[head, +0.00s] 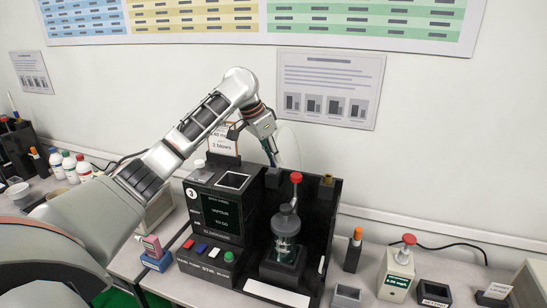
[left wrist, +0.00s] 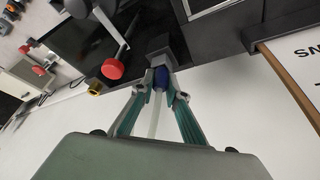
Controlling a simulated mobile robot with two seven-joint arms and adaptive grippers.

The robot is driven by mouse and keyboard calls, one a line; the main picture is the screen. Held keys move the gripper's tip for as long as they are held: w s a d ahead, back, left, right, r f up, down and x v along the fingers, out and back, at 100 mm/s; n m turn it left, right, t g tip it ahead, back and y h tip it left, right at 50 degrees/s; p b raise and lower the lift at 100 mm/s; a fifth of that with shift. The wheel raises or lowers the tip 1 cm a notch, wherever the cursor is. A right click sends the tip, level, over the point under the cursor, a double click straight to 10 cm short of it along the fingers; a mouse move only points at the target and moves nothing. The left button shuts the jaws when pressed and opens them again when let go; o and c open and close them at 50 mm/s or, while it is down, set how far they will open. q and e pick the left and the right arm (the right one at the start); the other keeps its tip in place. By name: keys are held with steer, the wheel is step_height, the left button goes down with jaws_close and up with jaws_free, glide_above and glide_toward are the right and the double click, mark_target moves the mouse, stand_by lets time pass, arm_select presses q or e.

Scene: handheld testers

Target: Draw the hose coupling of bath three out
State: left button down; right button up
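The bath three station (head: 213,207), a black unit marked 3 with a small screen, stands in the middle of the head view. A dark block (head: 273,178) sits at its upper back, and it also shows in the left wrist view (left wrist: 172,45). My left gripper (head: 270,147) reaches down over this block from above. In the left wrist view the fingers of the left gripper (left wrist: 161,84) close around the blue hose coupling (left wrist: 161,77), whose far end meets the block. A pale hose (left wrist: 154,117) runs back between the fingers. My right gripper is not in view.
A brass fitting (head: 327,180) sits on the back panel's right. A sign (head: 222,139) stands behind the unit. Bottles and small testers line the bench on both sides.

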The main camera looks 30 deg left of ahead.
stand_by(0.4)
arm_select(q)
steer(key=shift+r, duration=2.8)
